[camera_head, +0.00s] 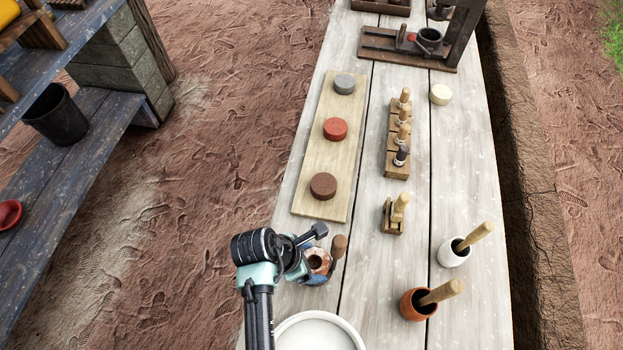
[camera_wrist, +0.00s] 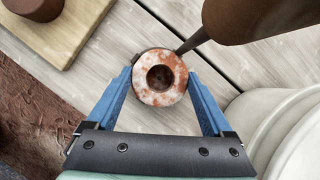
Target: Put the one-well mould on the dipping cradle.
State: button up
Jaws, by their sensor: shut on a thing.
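The one-well mould (camera_wrist: 145,92) is a round block with mottled red and white top and a dark central well. It also shows in the head view (camera_head: 316,262). My gripper (camera_wrist: 160,78) is shut on it, one blue finger at each side; in the head view my gripper (camera_head: 318,272) is low over the table's near part. A dark rim shows behind the mould, with a rod leading to a brown wooden handle (camera_head: 338,245); this seems to be the dipping cradle (camera_wrist: 190,45). I cannot tell whether the mould rests in it or hangs just above.
A white tub (camera_head: 318,335) stands right in front. A pale board (camera_head: 311,204) with three round discs lies behind. A small wooden holder (camera_head: 392,214), a white pot (camera_head: 453,253) and an orange pot (camera_head: 416,306) stand to the right. A rack (camera_head: 396,150) is farther back.

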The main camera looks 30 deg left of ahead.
jog(key=shift+f, duration=0.3)
jog(key=shift+f, duration=0.1)
jog(key=o, duration=1.4)
jog(key=v, duration=1.2)
jog(key=shift+a+p, duration=0.1)
jog(key=shift+p, duration=0.3)
